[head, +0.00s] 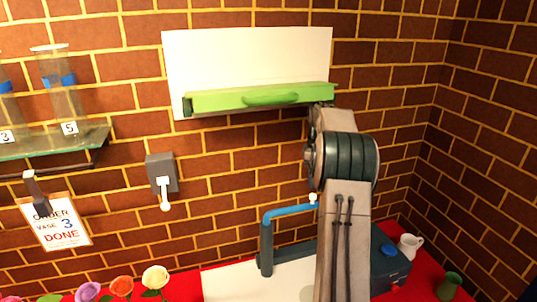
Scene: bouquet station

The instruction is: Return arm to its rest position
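My arm rises from the bottom of the head view, right of centre. It bends at a dark ribbed joint in front of the brick wall. Beyond that joint, a short grey part reaches up to the right end of a green bar with a handle (262,98). I cannot tell whether the arm touches the bar or is only in front of it. My gripper's fingers do not show, so I cannot see whether they hold anything.
A blue tap (267,240) stands left of my arm. A blue-topped machine (388,262), a white jug (410,246) and a green jug (449,287) are on the right. A glass shelf (50,143) holds vases. A sign (58,222) and lever (164,190) are left; flowers (155,277) below.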

